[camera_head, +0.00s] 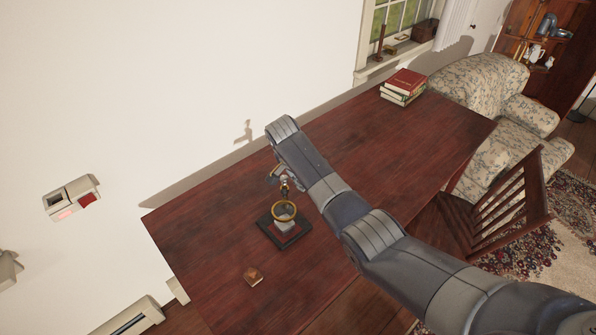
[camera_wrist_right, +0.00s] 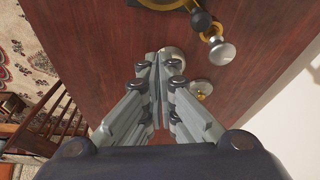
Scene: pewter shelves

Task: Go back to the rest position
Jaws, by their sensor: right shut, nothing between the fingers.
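My right arm comes in from the lower right in the head view and reaches over the dark red table. My right gripper (camera_head: 277,172) is mostly hidden by its wrist there. In the right wrist view its fingers (camera_wrist_right: 159,70) are together with nothing held, above the tabletop. My left gripper is not in view.
A brass ring device (camera_head: 284,211) stands on a black square base (camera_head: 293,239), close to my right gripper in the picture. A small brown block (camera_head: 253,276) lies nearer. Books (camera_head: 404,86) are stacked at the far end. A chair (camera_head: 507,203) and armchair (camera_head: 482,80) stand right.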

